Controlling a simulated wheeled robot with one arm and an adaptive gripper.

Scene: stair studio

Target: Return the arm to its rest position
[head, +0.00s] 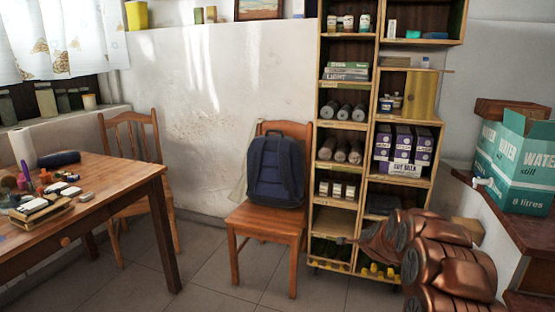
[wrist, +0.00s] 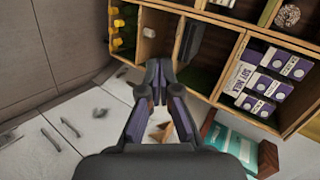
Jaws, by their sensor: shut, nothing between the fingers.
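My arm (head: 440,262), copper-coloured, is folded at the lower right of the head view, in front of the shelf unit's lower right side. My gripper (wrist: 158,72) shows in the wrist view with its two dark fingers together at the tips. It is shut and empty. Beyond the fingertips is the open front of the shelf unit's low compartments. I cannot tell whether the tips touch it. In the head view the gripper is small and mostly lost against the shelf.
The wooden shelf unit (head: 316,130) holds purple cartons (head: 402,146) and jars. A teal water box (head: 515,160) stands on a counter at right. A chair (head: 262,222) carries a blue backpack (head: 276,170). A cluttered table (head: 120,178) stands at left. Tiled floor (head: 210,275) between is clear.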

